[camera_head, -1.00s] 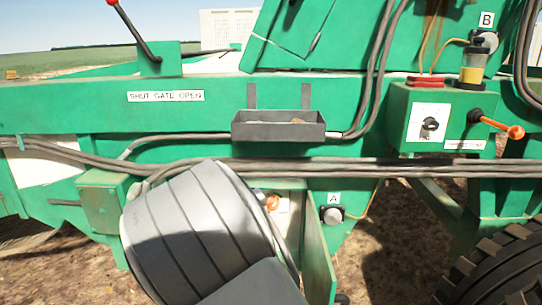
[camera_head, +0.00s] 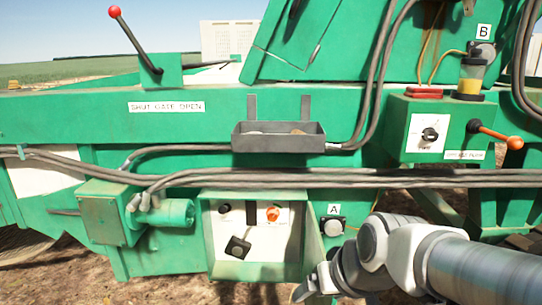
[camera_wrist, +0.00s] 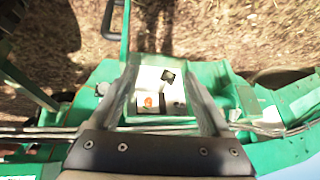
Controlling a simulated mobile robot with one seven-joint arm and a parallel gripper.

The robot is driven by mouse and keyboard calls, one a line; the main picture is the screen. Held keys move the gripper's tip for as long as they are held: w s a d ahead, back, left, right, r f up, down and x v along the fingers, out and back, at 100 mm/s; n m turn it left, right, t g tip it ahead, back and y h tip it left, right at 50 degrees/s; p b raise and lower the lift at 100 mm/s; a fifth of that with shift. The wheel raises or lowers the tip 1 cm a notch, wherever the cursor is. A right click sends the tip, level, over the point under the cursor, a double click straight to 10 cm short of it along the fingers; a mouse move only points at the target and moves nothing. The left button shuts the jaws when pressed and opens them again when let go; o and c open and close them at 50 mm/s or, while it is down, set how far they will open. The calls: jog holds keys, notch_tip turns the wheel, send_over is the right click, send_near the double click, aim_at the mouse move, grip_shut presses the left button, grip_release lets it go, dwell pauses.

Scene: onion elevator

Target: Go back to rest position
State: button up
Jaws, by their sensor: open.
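My gripper (camera_wrist: 159,66) is open and empty; its two fingers stand well apart in the wrist view. In the head view my arm reaches in from the lower right, and its end is low in front of the machine, partly cut off by the lower edge. A recessed control box (camera_head: 252,232) with an orange knob (camera_head: 273,213) and a tilted black plate (camera_head: 238,247) is left of my arm. The wrist view shows this box between my fingers, with the orange knob (camera_wrist: 149,101) visible. I cannot tell the distance between gripper and box.
The green machine (camera_head: 60,115) fills the middle. A red-tipped lever (camera_head: 136,40), a grey tray (camera_head: 278,138), hoses, a box with an orange-handled lever (camera_head: 497,134), and connectors A (camera_head: 333,227) and B (camera_head: 482,53) are on it. Bare soil lies below.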

jog(key=s+d+r+m+h, duration=0.1)
jog(key=s+d+r+h, duration=0.15)
jog(key=s+d, duration=0.4)
notch_tip(320, 180, up, 23)
jog(key=s+a+p, duration=0.1)
jog(key=s+p, duration=0.1)
jog(key=p, duration=1.9)
jog(key=shift+s+f+p, duration=0.2)
jog(key=shift+s+p, duration=0.05)
jog(key=shift+p, duration=0.1)
jog(key=shift+c, duration=0.3)
